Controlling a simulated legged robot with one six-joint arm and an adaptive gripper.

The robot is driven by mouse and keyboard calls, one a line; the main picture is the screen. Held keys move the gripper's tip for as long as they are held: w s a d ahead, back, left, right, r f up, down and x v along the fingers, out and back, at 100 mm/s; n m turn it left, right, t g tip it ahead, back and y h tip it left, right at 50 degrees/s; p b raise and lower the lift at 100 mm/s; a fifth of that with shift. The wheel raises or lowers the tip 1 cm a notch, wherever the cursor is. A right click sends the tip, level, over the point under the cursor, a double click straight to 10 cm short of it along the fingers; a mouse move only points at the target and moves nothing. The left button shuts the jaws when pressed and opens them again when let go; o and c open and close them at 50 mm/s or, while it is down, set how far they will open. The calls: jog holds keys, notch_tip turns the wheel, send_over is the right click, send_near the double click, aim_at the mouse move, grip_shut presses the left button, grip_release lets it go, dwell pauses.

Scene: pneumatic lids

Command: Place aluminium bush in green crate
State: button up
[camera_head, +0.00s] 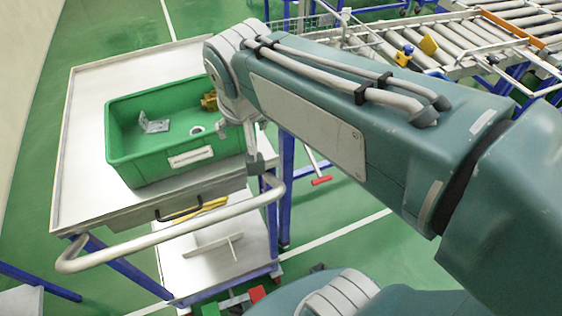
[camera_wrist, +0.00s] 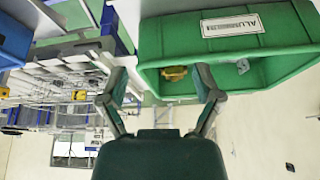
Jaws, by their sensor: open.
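The green crate (camera_head: 123,150) stands on a cart top, with a white label on its near side. A small silver round piece (camera_head: 196,130), which looks like the aluminium bush, lies inside on the crate floor. It also shows in the wrist view (camera_wrist: 243,66). My gripper (camera_head: 257,150) is beside the crate's right end in the head view, partly hidden by my arm. In the wrist view, my gripper (camera_wrist: 163,84) has its two fingers spread with nothing between them.
A grey metal bracket (camera_head: 153,123) and a brass-coloured part (camera_head: 209,101) are also in the crate. The cart has a curved push handle (camera_head: 170,236). A roller conveyor (camera_head: 470,40) stands at upper right. A blue crate (camera_wrist: 14,40) is at left in the wrist view.

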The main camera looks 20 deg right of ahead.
jog(key=s+d+f+n, duration=0.1)
jog(key=s+d+f, duration=0.2)
jog(key=s, duration=0.6)
jog(key=shift+d+f+n+t+y, duration=0.2)
jog(key=shift+d+n+t+y, duration=0.1)
jog(key=shift+d+t, duration=0.1)
jog(key=shift+s, duration=0.1)
